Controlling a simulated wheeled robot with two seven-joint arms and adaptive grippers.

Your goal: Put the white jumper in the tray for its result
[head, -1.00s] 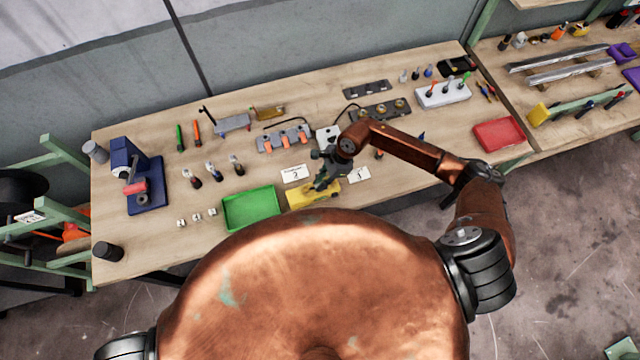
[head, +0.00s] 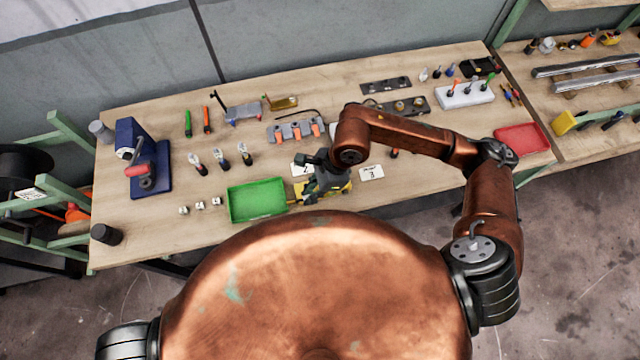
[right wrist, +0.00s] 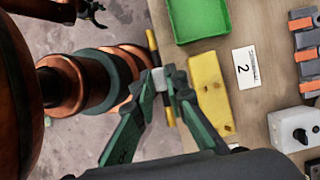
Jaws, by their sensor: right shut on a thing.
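My right gripper (right wrist: 160,80) is shut on a small whitish piece, which looks like the white jumper (right wrist: 158,76), between its fingertips. In the head view the right gripper (head: 322,187) hangs over the front of the bench, and the piece is hidden there. A yellow block (right wrist: 212,90) with dark spots lies just right of the fingertips in the right wrist view. The green tray (head: 230,206) is left of the gripper, empty. The red tray (head: 522,138) is at the bench's right end. My left gripper (right wrist: 93,12) appears partly at the wrist view's top edge, its jaws unclear.
A card marked 2 (right wrist: 244,68) lies beyond the yellow block. Small white pieces (head: 200,205) stand left of the green tray. A blue press (head: 145,165) is at the left, and a grey box with a knob (right wrist: 296,130) is behind the cards.

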